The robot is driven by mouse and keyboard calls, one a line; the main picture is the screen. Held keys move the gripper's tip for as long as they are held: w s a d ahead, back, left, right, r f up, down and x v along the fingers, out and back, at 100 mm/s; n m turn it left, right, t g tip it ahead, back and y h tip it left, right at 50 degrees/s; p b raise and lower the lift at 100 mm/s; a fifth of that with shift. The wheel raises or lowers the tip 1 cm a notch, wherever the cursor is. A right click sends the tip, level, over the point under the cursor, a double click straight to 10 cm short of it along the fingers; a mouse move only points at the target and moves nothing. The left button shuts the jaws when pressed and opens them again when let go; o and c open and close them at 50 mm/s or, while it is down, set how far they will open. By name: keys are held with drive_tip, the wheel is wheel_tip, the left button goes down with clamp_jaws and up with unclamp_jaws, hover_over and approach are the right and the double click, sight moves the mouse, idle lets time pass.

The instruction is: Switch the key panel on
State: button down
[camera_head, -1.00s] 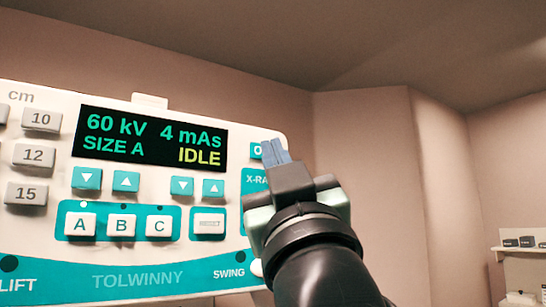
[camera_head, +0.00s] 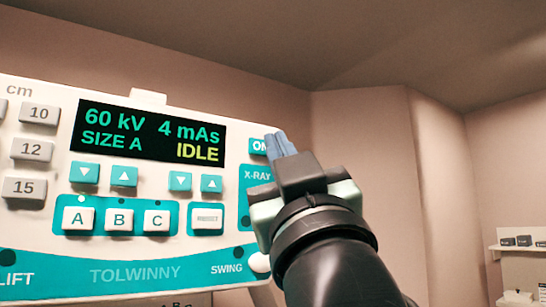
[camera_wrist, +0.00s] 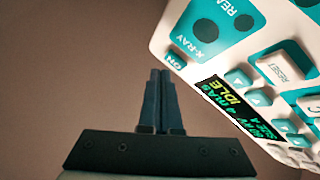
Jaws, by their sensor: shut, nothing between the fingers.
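The key panel (camera_head: 110,275) is a white and teal console on the left of the head view. Its lit display (camera_head: 150,133) reads "60 kV 4 mAs", "SIZE A" and "IDLE". The small teal ON key (camera_head: 257,146) is at its upper right edge and also shows in the wrist view (camera_wrist: 175,61). My gripper (camera_head: 278,142) is shut and empty, its blue-grey fingertips just right of the ON key in the head view. In the wrist view the fingertips (camera_wrist: 160,74) appear just below the ON key. I cannot tell whether they touch the panel.
Around the ON key are a teal X-RAY area (camera_head: 257,176), a white reset key (camera_head: 207,218) and A, B, C keys (camera_head: 118,220). Grey number keys (camera_head: 31,149) line the left. A shelf (camera_head: 518,245) with small boxes is far right. Space right of the panel looks free.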

drive_tip(key=shift+s+d+b, duration=0.25)
drive_tip(key=shift+s+d, duration=0.5)
drive_tip(key=shift+s, duration=0.25)
drive_tip(key=shift+s+d+b, duration=0.2)
drive_tip(key=shift+s+d, duration=0.5)
drive_tip(key=shift+s, duration=0.3)
drive_tip(key=s+f+m+t+h+b, duration=0.1)
drive_tip(key=s+f+m+h+b, duration=0.1)
drive_tip(key=f, duration=0.6)
drive_tip(key=s+a+f+m+t+h+b, duration=0.1)
drive_tip(key=s+f+m+h+b, duration=0.2)
drive_tip(key=f, duration=0.6)
drive_tip(key=m+h+b, duration=0.1)
drive_tip(key=m+h, duration=0.1)
drive_tip(key=h, duration=0.1)
drive_tip(key=shift+s+m, duration=0.3)
drive_tip(key=shift+a, duration=0.1)
